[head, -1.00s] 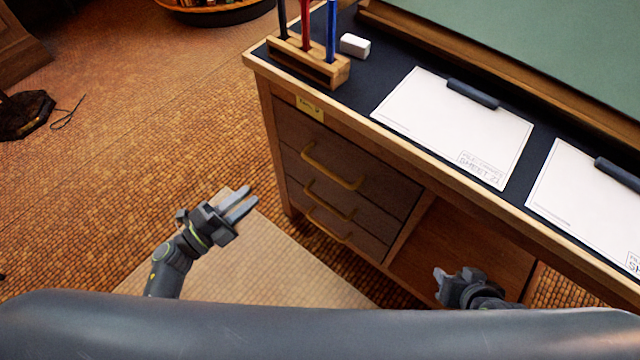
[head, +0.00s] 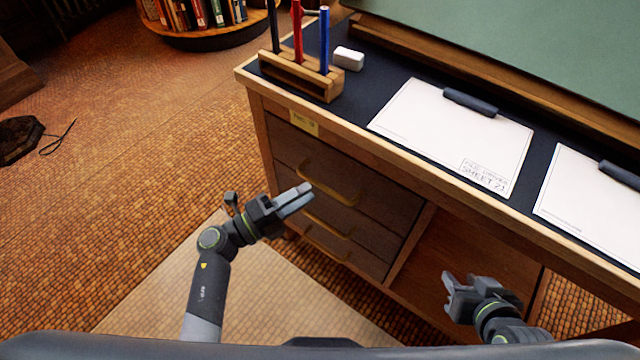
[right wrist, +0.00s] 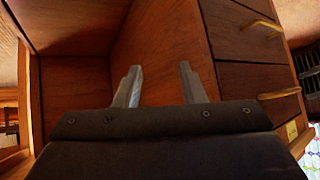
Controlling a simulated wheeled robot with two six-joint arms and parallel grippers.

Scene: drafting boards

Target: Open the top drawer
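The desk's drawer stack has three wooden drawers with brass bar handles, all flush with the front. The top drawer (head: 380,193) is shut, and its handle (head: 335,188) slants across its front. In the head view my left gripper (head: 311,190) points at the drawers, its fingertips just below the left part of that handle. I cannot tell whether they touch it, and the finger gap is unclear. My right gripper (head: 447,292) is lower right, before the desk's open bay. The right wrist view shows its fingers (right wrist: 160,80) apart with nothing between them.
On the desk top (head: 375,95) are a pen holder (head: 300,75), a white eraser (head: 348,58) and two clipped sheets (head: 455,135). A yellow label (head: 304,122) is above the top drawer.

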